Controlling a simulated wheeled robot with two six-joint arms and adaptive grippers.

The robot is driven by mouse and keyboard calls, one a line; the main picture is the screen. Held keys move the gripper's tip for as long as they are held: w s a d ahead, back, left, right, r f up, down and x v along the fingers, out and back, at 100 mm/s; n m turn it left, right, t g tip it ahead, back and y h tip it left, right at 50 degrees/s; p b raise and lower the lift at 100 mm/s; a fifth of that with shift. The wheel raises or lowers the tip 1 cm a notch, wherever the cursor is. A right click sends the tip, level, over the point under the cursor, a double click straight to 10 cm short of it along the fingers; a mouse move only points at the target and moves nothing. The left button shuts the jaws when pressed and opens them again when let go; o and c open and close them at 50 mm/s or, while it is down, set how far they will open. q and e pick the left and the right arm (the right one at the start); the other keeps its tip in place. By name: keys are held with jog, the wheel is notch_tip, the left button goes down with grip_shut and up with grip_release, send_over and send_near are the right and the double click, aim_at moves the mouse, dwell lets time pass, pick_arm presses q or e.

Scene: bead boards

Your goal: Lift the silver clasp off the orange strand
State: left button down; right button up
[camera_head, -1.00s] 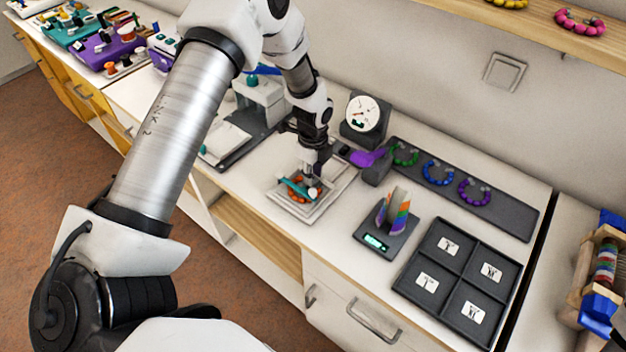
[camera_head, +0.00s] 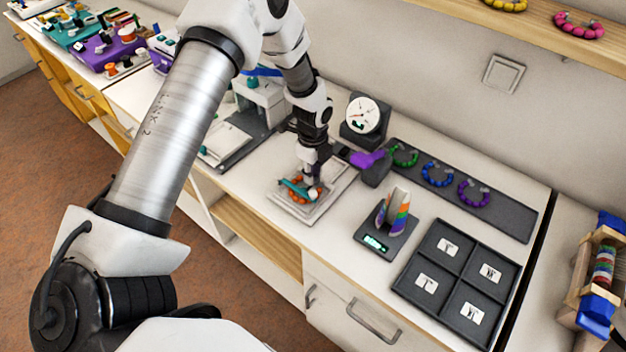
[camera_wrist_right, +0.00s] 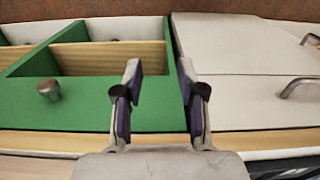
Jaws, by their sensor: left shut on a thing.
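The orange strand (camera_head: 293,197) lies in a ring on a pale square tray (camera_head: 307,213) on the bench. My left gripper (camera_head: 308,182) is over the strand, pointing down, and is shut on a small pale piece that looks like the silver clasp. The clasp is mostly hidden by the fingers, and I cannot tell whether it is clear of the strand. A teal piece (camera_head: 294,188) shows across the strand by the fingers. My right gripper (camera_wrist_right: 160,95) is open and empty in the right wrist view, with a wide gap between its purple-lined fingers.
A white dial gauge (camera_head: 363,114) and a purple-and-grey tool (camera_head: 372,162) stand close right of my left gripper. Green compartments (camera_wrist_right: 90,100) are before my right gripper.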

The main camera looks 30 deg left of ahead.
pick_arm(q)
jog(key=shift+r, duration=0.1)
jog(key=shift+r+p, duration=1.95)
jog(key=shift+r, duration=0.55)
